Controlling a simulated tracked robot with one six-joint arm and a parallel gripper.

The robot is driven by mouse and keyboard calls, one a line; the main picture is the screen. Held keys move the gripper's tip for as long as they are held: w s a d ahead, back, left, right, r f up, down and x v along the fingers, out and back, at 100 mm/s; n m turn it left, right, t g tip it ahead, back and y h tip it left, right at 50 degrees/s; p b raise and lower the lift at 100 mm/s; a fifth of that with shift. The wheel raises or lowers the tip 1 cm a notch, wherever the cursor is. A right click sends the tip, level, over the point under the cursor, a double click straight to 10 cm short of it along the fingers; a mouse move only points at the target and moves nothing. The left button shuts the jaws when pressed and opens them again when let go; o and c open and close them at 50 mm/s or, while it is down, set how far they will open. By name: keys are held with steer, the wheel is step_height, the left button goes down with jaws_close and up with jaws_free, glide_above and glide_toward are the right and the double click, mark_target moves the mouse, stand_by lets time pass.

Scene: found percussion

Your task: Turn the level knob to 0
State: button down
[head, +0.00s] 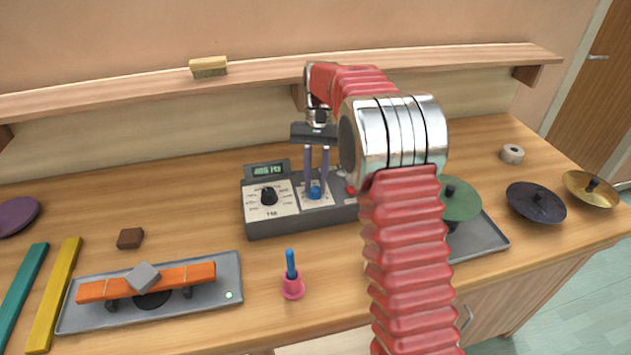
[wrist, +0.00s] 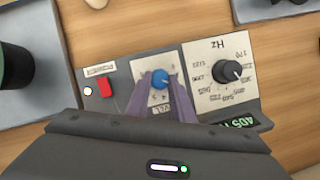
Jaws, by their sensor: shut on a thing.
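The level knob is a small blue knob (head: 315,192) on the middle panel of a dark grey control box (head: 290,220). It also shows in the wrist view as the blue knob (wrist: 160,81). My gripper (head: 316,188) comes down from above with its purple fingers shut on the blue knob, one on each side. In the wrist view the gripper fingertips (wrist: 160,84) flank the knob. The fingers hide part of the scale around it, and I cannot read where the knob points.
The box also has a black Hz dial (head: 269,196), a green display (head: 267,170) and a red switch (wrist: 104,87). A grey tray (head: 235,274) with an orange bar (head: 190,278) lies front left. A pink holder (head: 293,288) stands in front. A green cymbal (head: 460,202) is at right.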

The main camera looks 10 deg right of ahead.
steer(key=n, duration=0.2)
steer(key=n+h, duration=0.1)
steer(key=shift+w+a+n+h, duration=0.15)
steer(key=shift+n+h, duration=0.15)
steer(key=shift+n, duration=0.1)
steer(key=n, duration=0.1)
steer(key=n+h, duration=0.1)
steer(key=n, duration=0.1)
steer(key=shift+a+n, duration=0.2)
steer(key=shift+n, duration=0.1)
steer(key=n+h, duration=0.1)
steer(key=n, duration=0.2)
steer(key=n+t+h, duration=0.1)
steer(key=n, duration=0.2)
steer(key=shift+a, duration=0.2)
steer(key=c, duration=1.5)
jaws_free()
steer(key=shift+s+h, duration=0.2)
steer(key=shift+h, duration=0.1)
steer(key=shift+c, duration=0.2)
steer(key=shift+r, duration=0.1)
steer(key=v, duration=1.3)
steer(key=shift+r, duration=0.25)
steer(key=shift+w, duration=0.1)
